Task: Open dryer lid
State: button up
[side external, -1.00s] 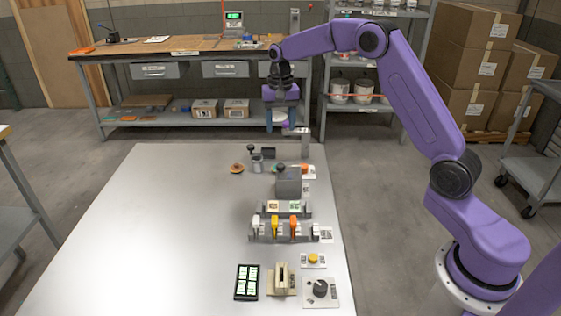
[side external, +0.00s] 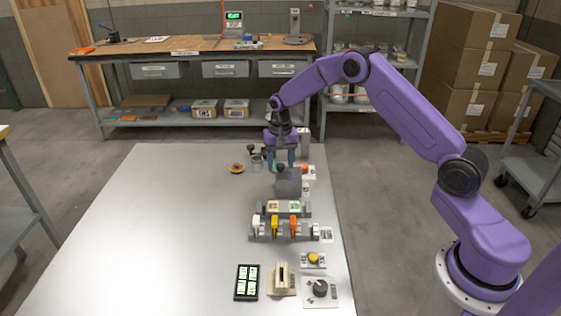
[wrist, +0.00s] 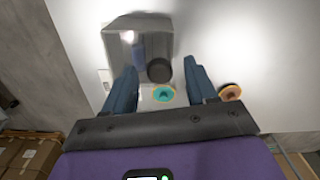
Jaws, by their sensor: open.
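A grey box (side external: 289,182), which looks like the dryer, stands on the table's right part with a dark knob (side external: 280,168) on its top. The box (wrist: 125,45) and the round black knob (wrist: 159,70) also show in the wrist view; the box looks shut. My gripper (side external: 280,158) hangs just above the knob, fingers pointing down. In the wrist view my gripper (wrist: 161,66) is open, with the blue fingers on either side of the knob in the picture. I cannot tell whether either finger touches it.
In front are a rack with white, yellow and orange handles (side external: 275,225), a yellow button (side external: 313,258), a dark dial (side external: 320,287) and a black panel (side external: 246,282). The table's left half is clear.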

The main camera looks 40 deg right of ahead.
grip_shut()
jog(key=w+a, duration=0.6)
dwell(0.3)
jog(key=shift+w, duration=0.1)
grip_release()
notch_tip(320, 180, up, 18)
jog(key=shift+f, duration=0.25)
dwell(0.4)
